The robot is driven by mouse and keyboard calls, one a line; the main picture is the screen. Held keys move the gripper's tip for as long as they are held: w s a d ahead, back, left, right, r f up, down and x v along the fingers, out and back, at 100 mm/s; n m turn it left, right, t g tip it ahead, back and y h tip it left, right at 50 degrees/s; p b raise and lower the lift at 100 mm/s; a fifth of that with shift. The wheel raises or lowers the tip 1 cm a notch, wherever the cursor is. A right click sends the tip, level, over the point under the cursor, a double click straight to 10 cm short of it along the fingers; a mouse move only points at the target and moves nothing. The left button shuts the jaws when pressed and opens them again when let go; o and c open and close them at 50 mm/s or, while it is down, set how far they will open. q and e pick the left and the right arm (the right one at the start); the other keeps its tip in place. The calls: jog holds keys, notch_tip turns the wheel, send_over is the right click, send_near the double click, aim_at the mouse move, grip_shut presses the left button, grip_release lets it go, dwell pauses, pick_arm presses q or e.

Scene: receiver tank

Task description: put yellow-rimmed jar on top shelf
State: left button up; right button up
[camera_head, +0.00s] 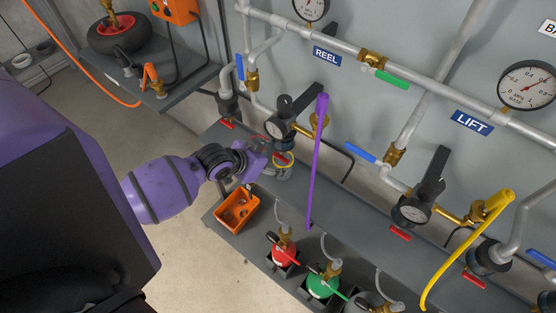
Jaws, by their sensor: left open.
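The yellow-rimmed jar (283,172) looks clear, with a yellow band at its mouth and something red at its top. It stands upright on the grey stepped shelf (345,222) below the pipes. My left gripper (270,155) is open right at the jar's left side and partly covers it. I cannot tell whether the fingers touch it. My right gripper is not in view.
An orange bin (238,208) sits close below my left gripper. A red canister (284,254) and a green canister (322,284) stand further right. A purple bar (317,165) rises just right of the jar. A gauge (279,129) hangs behind it.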

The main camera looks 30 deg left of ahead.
pick_arm(q)
jog(key=v, duration=0.6)
jog(key=s+d+f+n+y, duration=0.1)
jog(key=s+f, duration=0.3)
jog(key=s, duration=0.4)
jog(key=s+d+f+n, duration=0.1)
jog(key=s+d+f, duration=0.3)
jog(key=s, duration=0.5)
jog(key=s+d+f+n+y, duration=0.1)
jog(key=s+f, duration=0.3)
jog(key=s, duration=0.5)
jog(key=shift+d+y, duration=0.3)
jog(key=shift+d, duration=0.6)
jog(key=shift+f, duration=0.1)
